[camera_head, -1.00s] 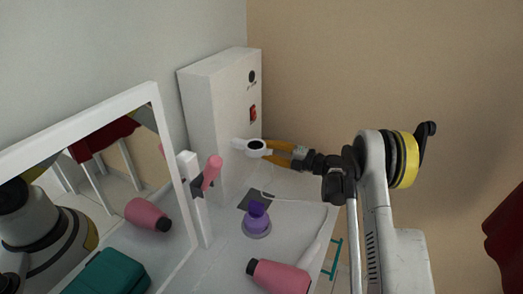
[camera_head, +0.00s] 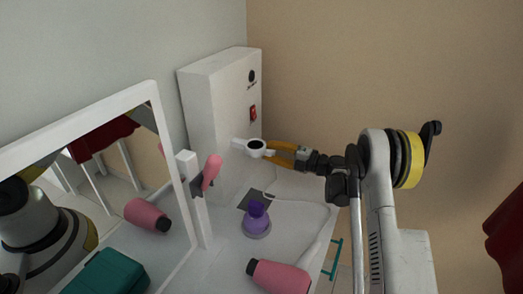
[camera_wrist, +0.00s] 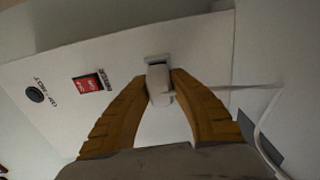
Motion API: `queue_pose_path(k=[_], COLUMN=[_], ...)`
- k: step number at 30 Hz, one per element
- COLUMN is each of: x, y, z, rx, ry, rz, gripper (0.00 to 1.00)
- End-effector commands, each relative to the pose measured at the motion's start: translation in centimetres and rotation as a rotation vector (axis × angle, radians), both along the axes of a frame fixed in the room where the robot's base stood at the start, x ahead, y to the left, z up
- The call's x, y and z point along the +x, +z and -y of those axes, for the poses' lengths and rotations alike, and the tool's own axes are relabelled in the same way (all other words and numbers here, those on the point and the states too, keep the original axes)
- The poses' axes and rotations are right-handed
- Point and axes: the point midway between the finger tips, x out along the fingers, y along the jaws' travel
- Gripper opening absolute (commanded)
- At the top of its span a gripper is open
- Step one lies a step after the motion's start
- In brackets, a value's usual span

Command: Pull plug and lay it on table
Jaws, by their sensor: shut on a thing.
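A white plug (camera_head: 256,149) is between my gripper's yellow fingers, in front of the white box's face. My gripper (camera_head: 268,152) is shut on it and points left toward the box. In the wrist view the plug (camera_wrist: 160,84) sits between the two fingertips (camera_wrist: 160,92), with its far end at or close to a pale socket outline on the box (camera_wrist: 200,45). I cannot tell whether its pins are in the socket. A white cable (camera_wrist: 262,125) runs off to the right. The white table (camera_head: 222,262) lies below.
A pink hair dryer (camera_head: 278,276) and a purple item on a round base (camera_head: 257,219) are on the table. Another pink item (camera_head: 211,172) hangs on a white post beside the mirror (camera_head: 150,180). The box has a red switch (camera_head: 253,113) and black knob (camera_head: 251,76).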

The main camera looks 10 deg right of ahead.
Motion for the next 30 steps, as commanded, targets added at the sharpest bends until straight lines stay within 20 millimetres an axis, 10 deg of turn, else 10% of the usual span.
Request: queue_pose_path(k=[30], x=[-1.8], y=[0.0], z=[2.6], rx=[0.0], ry=[-0.001], rz=[0.0], gripper=[0.0])
